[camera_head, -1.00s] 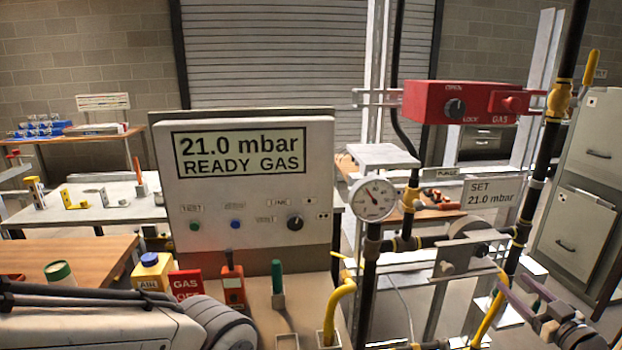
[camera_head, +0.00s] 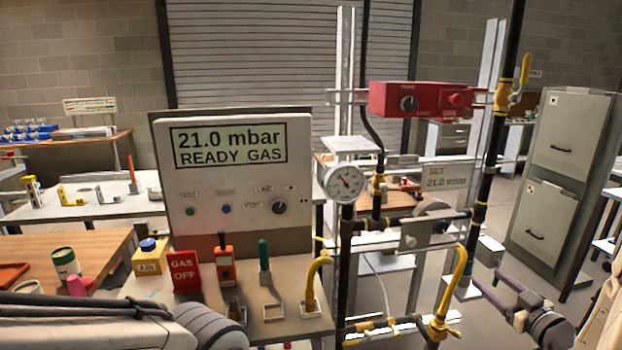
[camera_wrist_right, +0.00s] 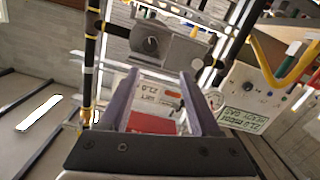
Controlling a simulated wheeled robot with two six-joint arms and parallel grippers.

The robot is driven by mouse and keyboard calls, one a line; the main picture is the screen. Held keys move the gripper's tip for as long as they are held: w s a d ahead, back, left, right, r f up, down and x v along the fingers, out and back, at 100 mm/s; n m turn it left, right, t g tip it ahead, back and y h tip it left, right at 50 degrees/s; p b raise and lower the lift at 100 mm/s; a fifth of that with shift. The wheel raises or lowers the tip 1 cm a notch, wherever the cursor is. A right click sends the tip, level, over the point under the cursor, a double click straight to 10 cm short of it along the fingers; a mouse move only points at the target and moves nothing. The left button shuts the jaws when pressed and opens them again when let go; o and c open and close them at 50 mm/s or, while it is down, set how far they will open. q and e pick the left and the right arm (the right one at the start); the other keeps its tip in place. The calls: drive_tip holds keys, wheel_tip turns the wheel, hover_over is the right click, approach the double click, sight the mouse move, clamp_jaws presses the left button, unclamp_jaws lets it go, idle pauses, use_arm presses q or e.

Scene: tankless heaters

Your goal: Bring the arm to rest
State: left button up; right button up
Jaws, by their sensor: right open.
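My right gripper (camera_head: 488,281) shows at the lower right of the head view, with purple fingers spread apart and nothing between them. It is to the right of the yellow gas pipe (camera_head: 459,278). In the right wrist view the open fingers (camera_wrist_right: 159,74) point at the rig, with a grey block with a knob (camera_wrist_right: 152,44) beyond them. Part of my left arm crosses the bottom left of the head view; its gripper is not in view.
A control panel (camera_head: 236,218) reads "21.0 mbar READY GAS". Black pipes, a round gauge (camera_head: 344,183) and a red gas box (camera_head: 420,100) stand right of it. A grey cabinet (camera_head: 566,150) stands at the right. Open floor shows between rig and cabinet.

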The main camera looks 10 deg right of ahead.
drive_tip(key=w+a+n+g, duration=0.1)
drive_tip(key=w+a+g, duration=0.45)
drive_tip(key=a, duration=0.85)
drive_tip(key=s+a+g+h, duration=0.1)
drive_tip(key=s+a+g, duration=0.2)
drive_tip(key=a, duration=1.1)
drive_tip(key=s+a+n+g, duration=0.1)
drive_tip(key=s+a+g, duration=0.3)
drive_tip(key=s, duration=1.1)
drive_tip(key=s+a+n+g, duration=0.2)
drive_tip(key=s+a+g, duration=0.2)
drive_tip(key=s+a, duration=0.6)
drive_tip(key=s, duration=0.5)
drive_tip(key=shift+s+a+r+g+y, duration=0.15)
drive_tip(key=shift+s+r+g+y, duration=0.15)
drive_tip(key=shift+r+g, duration=0.05)
